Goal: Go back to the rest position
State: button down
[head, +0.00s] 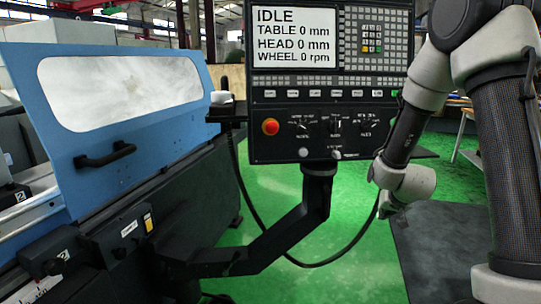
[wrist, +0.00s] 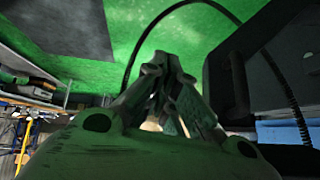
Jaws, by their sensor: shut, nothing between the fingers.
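My gripper (wrist: 168,64) shows in the wrist view with its dark fingers drawn together and nothing between them. In the head view my arm comes down on the right, and the gripper's fingers cannot be made out there. The panel's screen (head: 294,38) reads IDLE, TABLE 0 mm, HEAD 0 mm, WHEEL 0 rpm. A red button (head: 270,127) is at the panel's lower left.
The grinder's blue door (head: 80,171) with a window and black handle (head: 105,155) stands at left. A dark support arm (head: 285,232) and hanging cable (head: 240,181) are below the panel. Green floor (head: 340,275) is open around a dark mat (head: 450,245).

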jog(key=s+r+n+g, duration=0.1)
jog(key=s+r, duration=0.6)
jog(key=s, duration=0.3)
jog(key=s+r+n+g, duration=0.1)
jog(key=s+r, duration=0.6)
jog(key=s, duration=0.4)
jog(key=s+r+n+g+y, duration=0.1)
jog(key=s+r, duration=0.6)
jog(key=s, duration=0.4)
jog(key=shift+a+n+g, duration=0.3)
jog(key=shift+a+g, duration=0.05)
jog(key=shift+g, duration=0.05)
jog(key=shift+r, duration=0.1)
